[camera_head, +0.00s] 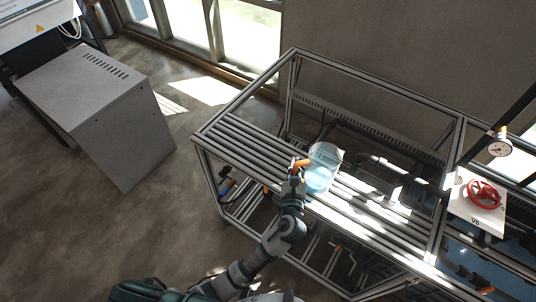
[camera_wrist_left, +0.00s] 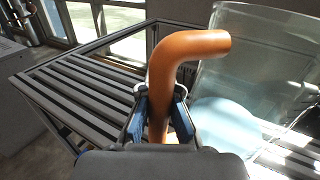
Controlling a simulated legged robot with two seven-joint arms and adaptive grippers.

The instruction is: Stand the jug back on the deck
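The jug (camera_head: 323,156) is clear with pale blue liquid low inside and an orange handle (camera_head: 300,164). It is at the slatted deck (camera_head: 250,141) of a metal frame, near its front edge, and looks slightly tilted. I cannot tell whether its base touches the slats. My left gripper (camera_head: 297,174) is at the handle, on the jug's near left side. In the left wrist view the blue finger pads close on both sides of the orange handle (camera_wrist_left: 160,90), and the clear jug wall (camera_wrist_left: 265,65) fills the right. My right gripper is not in view.
Frame rails and posts (camera_head: 375,88) rise around the deck. A pipe (camera_head: 375,163) and a grey box lie behind the jug to the right. A red valve wheel (camera_head: 484,194) and a gauge (camera_head: 499,147) are far right. The left deck slats are clear. A grey cabinet (camera_head: 97,110) stands left.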

